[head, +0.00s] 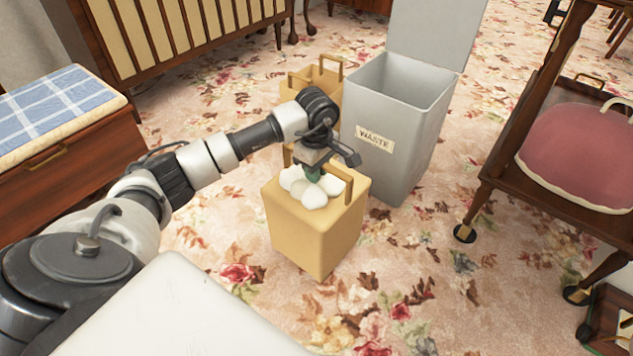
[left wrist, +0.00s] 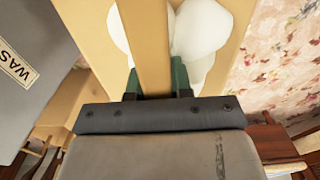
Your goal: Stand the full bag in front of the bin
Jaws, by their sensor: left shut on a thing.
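The full bag (head: 318,238) is a tan upright box-shaped bag with white crumpled lumps at its open top. It is in front of and left of the grey bin (head: 410,130), which has a WASTE label and a raised lid. My left gripper (head: 314,176) is over the bag's top, shut on one handle. In the left wrist view, the handle (left wrist: 146,50) runs between the green fingertips (left wrist: 157,78), with white lumps on both sides. I cannot tell whether the bag's base touches the floor. My right gripper is not in view.
A second tan bag (head: 298,96) with handles stands behind, left of the bin. A wooden chest (head: 70,165) with a blue checked pad is at left. Flowered carpet (head: 440,290) is open in front.

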